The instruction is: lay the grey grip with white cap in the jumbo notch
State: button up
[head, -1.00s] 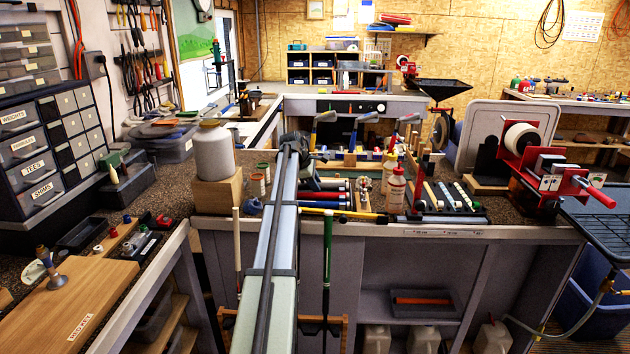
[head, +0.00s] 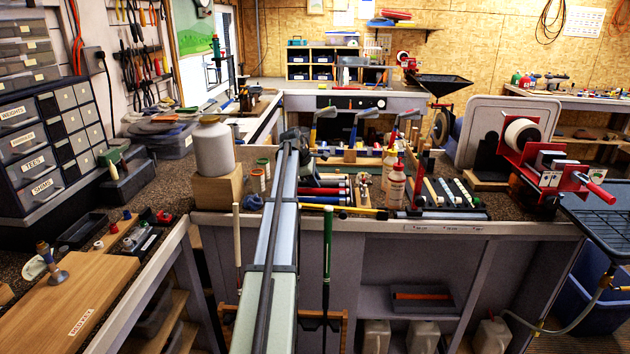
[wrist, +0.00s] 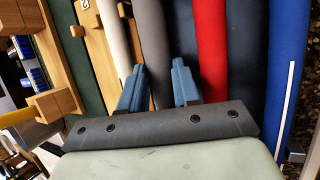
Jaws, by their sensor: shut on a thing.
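In the wrist view the two blue fingers of my gripper (wrist: 159,88) stand on either side of a grey grip (wrist: 154,45) and are shut on it. The grip runs away from the fingers toward the top of the picture. I cannot make out its white cap. In the head view my arm hides most of the gripper beside the grips on the bench. I cannot tell which spot is the jumbo notch.
A red grip (wrist: 210,45) and a blue grip (wrist: 285,70) lie to the right, with dark ones between. A pale grip (wrist: 114,40) and wooden blocks (wrist: 50,102) are left.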

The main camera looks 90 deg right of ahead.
jog(key=o, duration=1)
jog(key=shift+r, duration=0.1)
jog(key=v, duration=1.3)
jog(key=shift+r, duration=0.3)
jog(key=shift+w+a, duration=0.1)
jog(key=shift+a, duration=0.05)
